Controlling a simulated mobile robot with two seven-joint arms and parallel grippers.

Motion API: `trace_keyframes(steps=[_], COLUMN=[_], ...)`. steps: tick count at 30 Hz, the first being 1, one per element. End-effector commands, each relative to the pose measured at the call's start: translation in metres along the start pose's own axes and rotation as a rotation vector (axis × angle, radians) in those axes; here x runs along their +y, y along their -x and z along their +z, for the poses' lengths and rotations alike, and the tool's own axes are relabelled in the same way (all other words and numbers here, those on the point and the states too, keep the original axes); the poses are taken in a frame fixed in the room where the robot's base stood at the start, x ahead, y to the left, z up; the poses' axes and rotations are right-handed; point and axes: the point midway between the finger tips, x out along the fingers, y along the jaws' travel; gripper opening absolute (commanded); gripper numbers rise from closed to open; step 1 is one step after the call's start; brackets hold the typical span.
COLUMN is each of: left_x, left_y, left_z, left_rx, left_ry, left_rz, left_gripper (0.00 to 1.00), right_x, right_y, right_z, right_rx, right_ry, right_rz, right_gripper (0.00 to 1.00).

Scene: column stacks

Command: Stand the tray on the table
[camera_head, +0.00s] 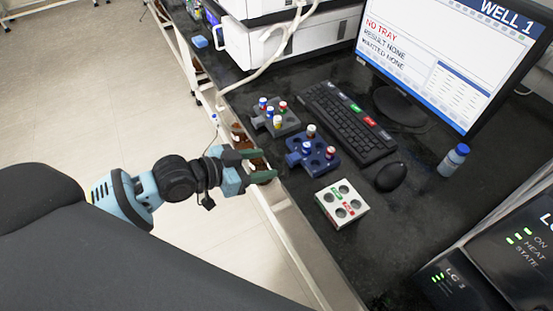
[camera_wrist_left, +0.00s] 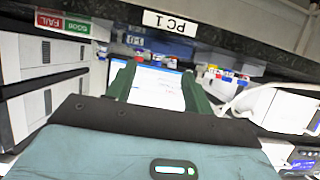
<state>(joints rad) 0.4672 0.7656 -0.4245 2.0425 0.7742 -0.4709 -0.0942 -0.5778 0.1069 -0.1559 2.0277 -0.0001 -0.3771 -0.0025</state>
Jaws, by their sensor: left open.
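A grey tray (camera_head: 290,124) with several coloured-cap vials lies on the dark table (camera_head: 300,85). A blue tray (camera_head: 319,165) with a few capped vials lies just in front of it. I cannot tell which one the task means. My left gripper (camera_head: 267,166) is open and empty at the table's front edge, left of the blue tray and apart from it. In the left wrist view its two fingers (camera_wrist_left: 158,88) are spread, with the monitor screen between them. My right gripper is not in view.
A white block (camera_head: 329,201) with red and green labels lies nearer than the trays. Keyboard (camera_head: 345,120), mouse (camera_head: 390,176), monitor (camera_head: 455,55) reading "NO TRAY" and a blue-capped bottle (camera_head: 453,161) stand to the right. A white cable (camera_head: 268,66) crosses the back. Bare table lies around the white block.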

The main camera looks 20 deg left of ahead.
Motion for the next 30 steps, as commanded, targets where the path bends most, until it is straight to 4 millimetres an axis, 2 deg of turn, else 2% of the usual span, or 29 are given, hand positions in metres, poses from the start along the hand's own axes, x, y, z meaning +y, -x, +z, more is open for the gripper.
trace_keyframes(steps=[3, 9, 25, 28, 30], left_x=[0.001, 0.001, 0.001, 0.006, 0.016], left_y=[0.021, 0.039, 0.043, 0.041, 0.041], left_z=[0.001, 0.0, 0.0, 0.01, 0.029], left_rx=[-0.002, 0.0, 0.0, -0.006, -0.019], left_ry=[-0.002, 0.0, 0.001, 0.018, 0.044], left_rz=[0.001, 0.001, 0.001, -0.002, -0.011], left_gripper=[0.52, 0.52, 0.52, 0.52, 0.52], right_x=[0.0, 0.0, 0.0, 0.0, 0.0], right_y=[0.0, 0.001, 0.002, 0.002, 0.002], right_z=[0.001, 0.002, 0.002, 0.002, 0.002], right_rx=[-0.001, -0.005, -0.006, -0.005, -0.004], right_ry=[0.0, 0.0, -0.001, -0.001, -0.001], right_rz=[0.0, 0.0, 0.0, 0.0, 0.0], right_gripper=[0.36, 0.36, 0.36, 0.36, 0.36])
